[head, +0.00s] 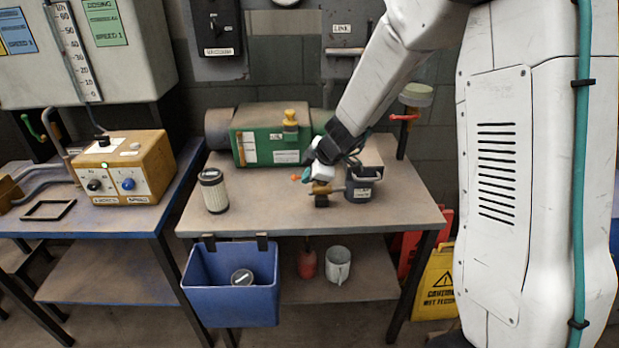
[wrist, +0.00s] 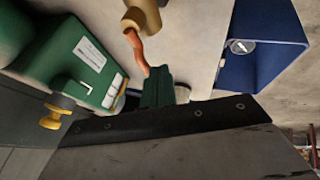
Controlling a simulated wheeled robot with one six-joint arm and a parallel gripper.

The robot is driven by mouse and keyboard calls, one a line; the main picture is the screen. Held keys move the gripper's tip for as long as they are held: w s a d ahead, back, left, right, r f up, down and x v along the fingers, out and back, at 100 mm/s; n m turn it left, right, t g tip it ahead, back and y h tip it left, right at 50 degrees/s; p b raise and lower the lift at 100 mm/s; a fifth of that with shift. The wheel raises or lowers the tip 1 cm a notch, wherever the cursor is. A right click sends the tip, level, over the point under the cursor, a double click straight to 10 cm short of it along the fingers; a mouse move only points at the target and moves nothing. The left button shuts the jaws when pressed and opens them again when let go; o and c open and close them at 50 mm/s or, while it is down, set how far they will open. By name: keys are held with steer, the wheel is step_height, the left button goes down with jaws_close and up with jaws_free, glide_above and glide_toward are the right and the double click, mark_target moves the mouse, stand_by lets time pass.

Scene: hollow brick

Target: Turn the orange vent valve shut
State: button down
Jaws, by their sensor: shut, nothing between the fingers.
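The orange vent valve handle (head: 295,178) shows as a small orange tip left of my gripper in the head view. In the wrist view it is a bent orange lever (wrist: 138,50) on a brass body (wrist: 143,14). The brass body (head: 321,188) stands on the bench beside a dark grey canister (head: 361,188). My gripper (head: 307,174) is low over the bench at the valve. Its teal fingers (wrist: 158,75) are shut and empty, with their tips close beside the lever's free end. I cannot tell whether they touch it. My wrist partly hides the valve in the head view.
A green pump unit (head: 255,140) with a yellow knob stands behind the valve. A white ribbed filter (head: 213,190) stands at the bench's left. A blue bin (head: 205,275) hangs from the front edge. The bench's front middle (head: 270,218) is clear.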

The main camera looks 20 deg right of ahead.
steer(key=shift+w, duration=0.65)
steer(key=shift+r, duration=0.1)
